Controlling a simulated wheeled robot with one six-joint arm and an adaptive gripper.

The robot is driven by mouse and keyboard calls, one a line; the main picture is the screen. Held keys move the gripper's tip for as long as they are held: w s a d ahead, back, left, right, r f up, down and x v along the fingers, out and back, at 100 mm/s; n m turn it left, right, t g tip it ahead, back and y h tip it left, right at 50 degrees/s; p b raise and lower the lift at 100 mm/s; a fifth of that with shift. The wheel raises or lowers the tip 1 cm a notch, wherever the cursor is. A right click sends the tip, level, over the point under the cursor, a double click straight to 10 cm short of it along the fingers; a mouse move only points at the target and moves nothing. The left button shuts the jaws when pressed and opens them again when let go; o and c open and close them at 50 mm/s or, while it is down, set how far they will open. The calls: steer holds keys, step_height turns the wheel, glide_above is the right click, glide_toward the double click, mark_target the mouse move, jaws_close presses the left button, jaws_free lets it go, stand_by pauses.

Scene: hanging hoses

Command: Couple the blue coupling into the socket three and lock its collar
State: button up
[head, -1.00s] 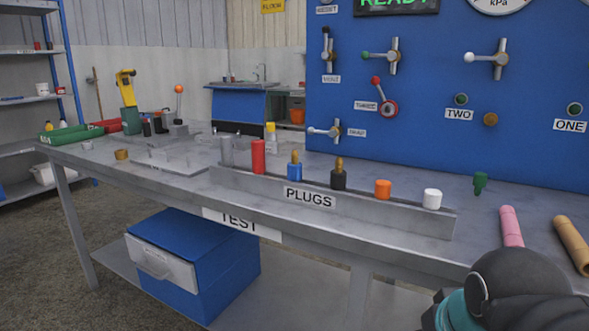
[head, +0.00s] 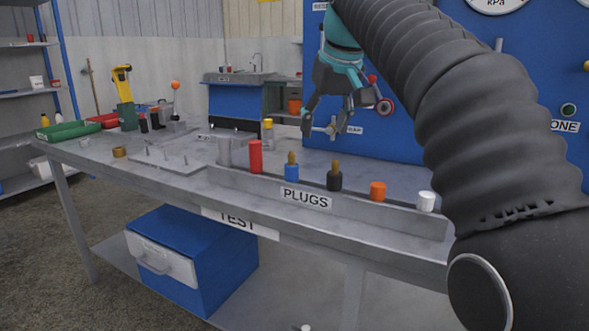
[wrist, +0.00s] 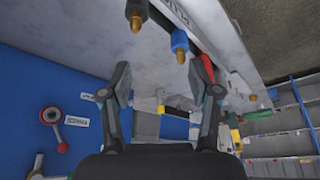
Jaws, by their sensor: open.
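A blue piece with a brass tip (head: 291,170) stands upright in the rack labelled PLUGS; it also shows in the wrist view (wrist: 180,45). It is the only blue fitting I can make out, and I cannot tell whether it is the coupling. The ring with a red-knobbed lever (head: 385,106), by the label THREE in the earlier view, is on the blue panel, partly hidden by my gripper; it also shows in the wrist view (wrist: 50,115). My gripper (head: 326,126) is open, pointing down with nothing between its fingers (wrist: 163,68), above and behind the rack.
The rack (head: 240,183) also holds red, black, orange and white pieces. A grey metal plate with pegs (head: 165,161) lies to its left. Green and red trays (head: 65,131) are at the far left. My arm hides much of the panel and the bench's right end.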

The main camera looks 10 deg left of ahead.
mark_target(293, 156)
steer(key=w+a+r+n, duration=0.1)
steer(key=w+a+r, duration=0.15)
steer(key=a, duration=0.25)
steer(key=x, duration=0.9)
steer(key=shift+s+d+f, duration=0.1)
steer(key=shift+s+d, duration=0.05)
steer(key=shift+s, duration=0.15)
steer(key=x, duration=0.4)
steer(key=shift+s+f, duration=0.2)
steer(key=shift+s, duration=0.15)
steer(key=shift+w+f, duration=0.25)
steer(key=shift+f, duration=0.4)
jaws_close()
